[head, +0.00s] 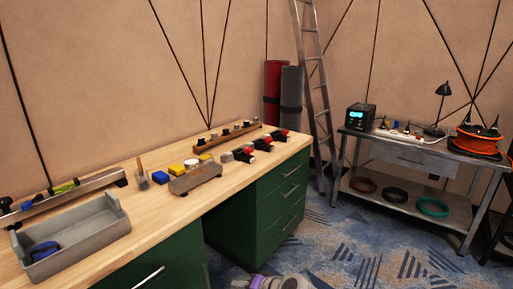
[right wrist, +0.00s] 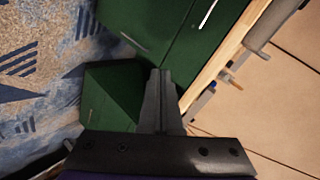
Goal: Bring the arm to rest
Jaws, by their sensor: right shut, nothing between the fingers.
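My right arm shows only as a grey and purple piece (head: 272,283) at the bottom edge of the head view, low in front of the green workbench. In the right wrist view my right gripper (right wrist: 160,76) has its two dark fingers together with nothing between them. Behind the fingers are the green cabinet fronts of the bench and the blue patterned carpet. The gripper appears clear of the bench, though its exact distance is hard to tell. My left gripper is in neither view.
A wooden workbench (head: 110,172) with green drawers carries a grey tray (head: 95,255), a grey block (head: 195,178) and small tools. A grey side table (head: 425,160) and a ladder (head: 318,85) stand farther back. Carpet (head: 365,250) between them is open.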

